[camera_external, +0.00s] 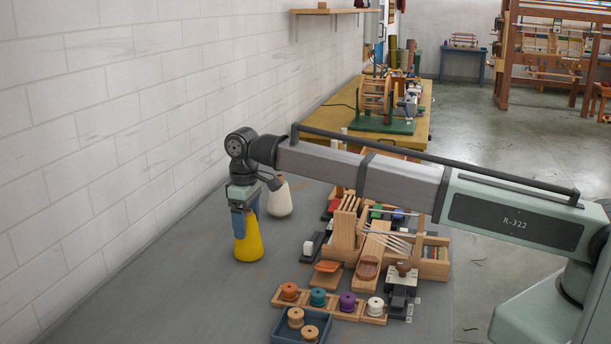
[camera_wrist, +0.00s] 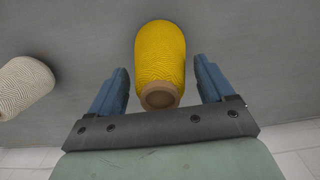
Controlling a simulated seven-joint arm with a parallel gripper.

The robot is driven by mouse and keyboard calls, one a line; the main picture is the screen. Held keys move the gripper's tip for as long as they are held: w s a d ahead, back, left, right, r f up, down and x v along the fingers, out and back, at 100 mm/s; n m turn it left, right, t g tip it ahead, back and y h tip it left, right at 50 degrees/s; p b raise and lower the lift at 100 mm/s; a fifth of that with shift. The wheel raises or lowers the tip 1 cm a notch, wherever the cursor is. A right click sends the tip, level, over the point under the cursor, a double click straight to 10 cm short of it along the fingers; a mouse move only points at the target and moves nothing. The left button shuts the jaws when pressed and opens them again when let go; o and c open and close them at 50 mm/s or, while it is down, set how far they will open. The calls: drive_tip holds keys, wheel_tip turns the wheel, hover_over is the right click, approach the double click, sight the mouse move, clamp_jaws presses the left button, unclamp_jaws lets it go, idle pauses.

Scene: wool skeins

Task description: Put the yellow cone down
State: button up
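The yellow cone (camera_external: 248,242) stands upright on the grey table, near the wall. My gripper (camera_external: 243,208) is just above it, pointing down, with its blue fingers by the cone's top. In the wrist view the yellow cone (camera_wrist: 160,55) lies between the two blue fingers of my gripper (camera_wrist: 161,68), its brown core end toward me. A gap shows on each side, so the fingers are open and do not appear to touch it.
A cream cone (camera_external: 280,198) stands behind and to the right; it also shows in the wrist view (camera_wrist: 22,85). Wooden racks and tools (camera_external: 345,228) and a row of coloured spools (camera_external: 318,297) lie to the right. A blue tray (camera_external: 284,333) is at the front. The table's left front is clear.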

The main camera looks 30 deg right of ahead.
wheel_tip(320, 180, up, 12)
drive_tip(key=shift+r, duration=0.2)
idle(0.7)
